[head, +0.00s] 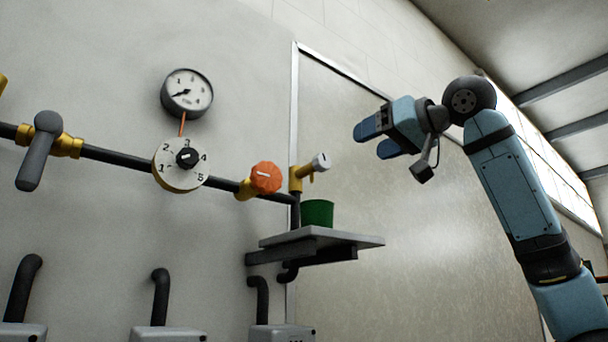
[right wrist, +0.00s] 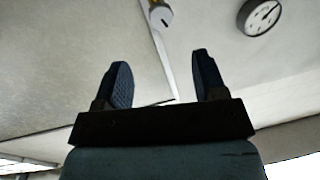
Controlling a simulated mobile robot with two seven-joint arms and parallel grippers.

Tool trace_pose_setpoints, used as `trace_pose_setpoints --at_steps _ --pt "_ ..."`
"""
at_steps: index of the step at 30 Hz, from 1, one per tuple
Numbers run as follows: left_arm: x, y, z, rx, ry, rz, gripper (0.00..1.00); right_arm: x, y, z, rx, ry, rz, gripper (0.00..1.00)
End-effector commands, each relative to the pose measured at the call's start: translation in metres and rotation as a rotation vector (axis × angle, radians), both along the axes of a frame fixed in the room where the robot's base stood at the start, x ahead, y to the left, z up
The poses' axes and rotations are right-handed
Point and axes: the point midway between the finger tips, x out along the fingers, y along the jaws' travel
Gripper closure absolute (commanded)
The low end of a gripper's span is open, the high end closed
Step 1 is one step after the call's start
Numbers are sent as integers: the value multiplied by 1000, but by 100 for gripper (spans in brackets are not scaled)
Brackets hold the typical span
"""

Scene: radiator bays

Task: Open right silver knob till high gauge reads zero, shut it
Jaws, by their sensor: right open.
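The silver knob (head: 321,161) sits on a brass bleed valve at the right end of the pipe. It also shows at the top of the right wrist view (right wrist: 160,15). The high gauge (head: 187,92) is a round dial on the wall; its needle points left and slightly down, and the exact reading is too small to tell. It also shows in the right wrist view (right wrist: 262,16). My right gripper (head: 373,142) is open and empty, apart from the knob, to its right and slightly higher. My left gripper is not in view.
A green cup (head: 317,212) stands on a grey shelf (head: 360,240) below the valve. An orange knob (head: 266,178), a numbered dial (head: 168,178) and a grey lever (head: 38,150) sit along the pipe to the left. The wall panel right of the knob is clear.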

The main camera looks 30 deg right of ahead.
Motion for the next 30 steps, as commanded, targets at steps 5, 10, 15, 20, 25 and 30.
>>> trace_pose_setpoints --at_steps 5,10,15,20,25,30 --pt "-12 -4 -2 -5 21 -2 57 18 3 2 2 1 -1 35" --pt "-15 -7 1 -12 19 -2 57 53 10 1 1 3 -1 35" --pt "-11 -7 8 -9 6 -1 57 88 17 2 1 1 -1 35" --pt "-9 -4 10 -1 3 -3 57 114 22 1 1 0 -1 35" --pt "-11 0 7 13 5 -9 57 129 26 1 0 -1 0 35" --pt "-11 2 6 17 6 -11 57 133 26 0 1 -1 0 35"
